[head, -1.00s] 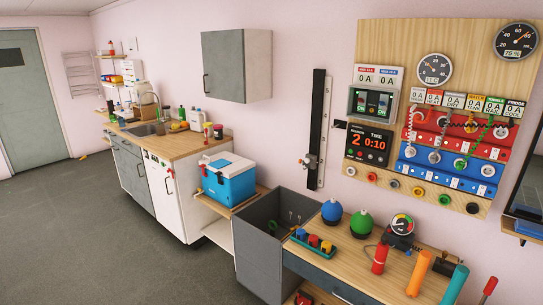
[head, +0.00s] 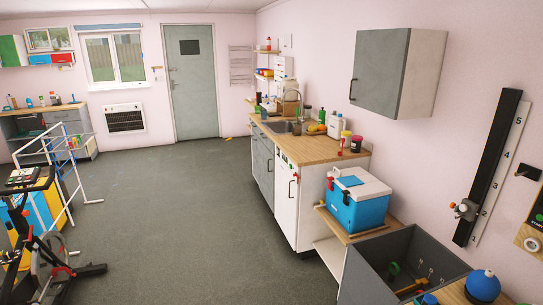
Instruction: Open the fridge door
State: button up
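My gripper is not in view.
A blue cool box (head: 358,209) sits on a low shelf right of the counter. An open grey bin (head: 366,276) stands at the front. An exercise bike (head: 38,240) and a white rack (head: 68,180) stand left. The grey floor (head: 175,205) between is clear.

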aim_at(287, 190)
jog(key=i+j+u, duration=0.3)
jog(key=i, duration=0.6)
jog(key=i+l+u, duration=0.1)
jog(key=i+u, duration=0.2)
jog(key=i, duration=0.55)
jog(key=i+z, duration=0.25)
jog(key=i, duration=0.25)
jog(key=i+j+z, duration=0.3)
jog(key=i, duration=0.2)
jog(key=i+j+z, duration=0.25)
jog(key=i, duration=0.2)
jog(key=i+j+z, duration=0.3)
jog(key=i, duration=0.2)
